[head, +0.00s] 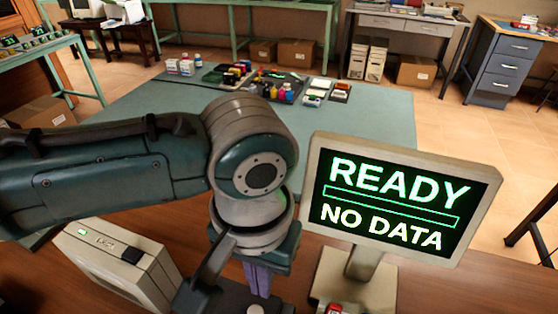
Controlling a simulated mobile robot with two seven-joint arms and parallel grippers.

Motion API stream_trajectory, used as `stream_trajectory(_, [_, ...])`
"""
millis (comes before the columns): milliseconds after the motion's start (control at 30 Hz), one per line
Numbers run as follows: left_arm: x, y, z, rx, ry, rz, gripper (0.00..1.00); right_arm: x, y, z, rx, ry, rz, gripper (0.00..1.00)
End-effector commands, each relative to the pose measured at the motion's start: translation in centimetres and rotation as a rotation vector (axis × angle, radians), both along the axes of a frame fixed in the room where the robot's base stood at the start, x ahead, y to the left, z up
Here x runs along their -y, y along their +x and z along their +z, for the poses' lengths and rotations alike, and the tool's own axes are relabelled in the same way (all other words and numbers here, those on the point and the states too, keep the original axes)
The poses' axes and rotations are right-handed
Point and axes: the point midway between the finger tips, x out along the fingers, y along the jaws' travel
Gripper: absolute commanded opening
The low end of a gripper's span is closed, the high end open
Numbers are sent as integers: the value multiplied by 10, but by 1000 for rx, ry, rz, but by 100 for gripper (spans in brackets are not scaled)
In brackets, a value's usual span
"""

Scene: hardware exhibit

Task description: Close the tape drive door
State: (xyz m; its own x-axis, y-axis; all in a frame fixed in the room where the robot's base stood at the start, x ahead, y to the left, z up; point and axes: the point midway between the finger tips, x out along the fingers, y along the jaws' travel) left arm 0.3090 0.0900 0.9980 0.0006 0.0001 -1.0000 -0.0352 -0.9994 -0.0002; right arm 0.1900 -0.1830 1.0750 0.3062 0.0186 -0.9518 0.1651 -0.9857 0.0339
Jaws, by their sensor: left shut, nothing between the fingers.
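My left arm comes in from the left and its wrist bends down at the middle of the head view. My left gripper (258,282) points down below the wrist, its narrow fingers shut and empty. A beige box (115,268) with a small green light and a black block on top stands to its left; it may be the tape drive. A dark grey angled part (207,270) stands between the box and the gripper; I cannot tell whether it is the door. The gripper's tips and whatever is below them are partly hidden. My right gripper is out of view.
A beige monitor (400,200) reading "READY" and "NO DATA" stands right of the gripper on the brown wooden surface (440,290). A small red item (335,309) is at its base. Beyond is a green table (370,122) with bottles and trays.

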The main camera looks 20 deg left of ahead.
Motion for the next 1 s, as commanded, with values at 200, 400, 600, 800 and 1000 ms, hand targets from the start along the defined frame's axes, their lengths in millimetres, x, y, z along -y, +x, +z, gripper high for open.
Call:
stream_trajectory(200, [0,0,0,-1,0,0,0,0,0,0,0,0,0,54])
stream_trajectory(400, [0,0,-1,-1,0,1,0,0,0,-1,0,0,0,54])
stream_trajectory(600, [0,0,-6,-1,0,1,0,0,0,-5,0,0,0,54])
stream_trajectory(800, [0,0,-11,-2,0,2,0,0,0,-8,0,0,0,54])
stream_trajectory(1000, [0,0,-16,-2,0,2,0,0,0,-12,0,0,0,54])
